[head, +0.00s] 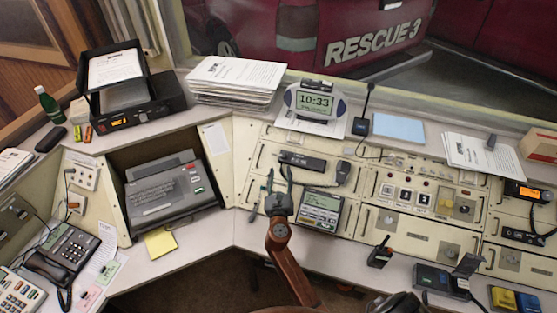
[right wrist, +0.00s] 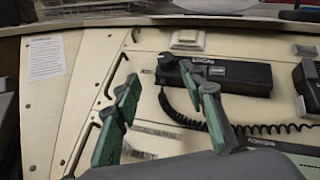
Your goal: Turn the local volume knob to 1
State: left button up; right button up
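A black box (head: 308,161) is mounted on the cream console panel, and it also shows in the right wrist view (right wrist: 230,77). A rounded dark knob-like part (right wrist: 168,64) is at its left end; I cannot read its setting. Small lettering beside it is too blurred to read surely. My right gripper (head: 279,177) is over the panel, just left of and below the box. Its green-padded fingers stand apart with nothing between them (right wrist: 160,80). In the right wrist view the knob-like part shows beyond the fingertips, close to the right finger. My left gripper is not in view.
A coiled cord (right wrist: 185,117) runs below the box to a handset (head: 343,172). A display unit (head: 321,210) lies right of my right gripper. Metal handles (right wrist: 80,145) stick out on the panel's left. A grey machine (head: 165,190) sits further left.

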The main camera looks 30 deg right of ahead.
aim_at(283, 156)
jog(key=x, duration=0.5)
jog(key=b+x, duration=0.1)
jog(key=x, duration=0.1)
jog(key=shift+d, duration=0.6)
jog(key=shift+c, duration=0.5)
grip_shut()
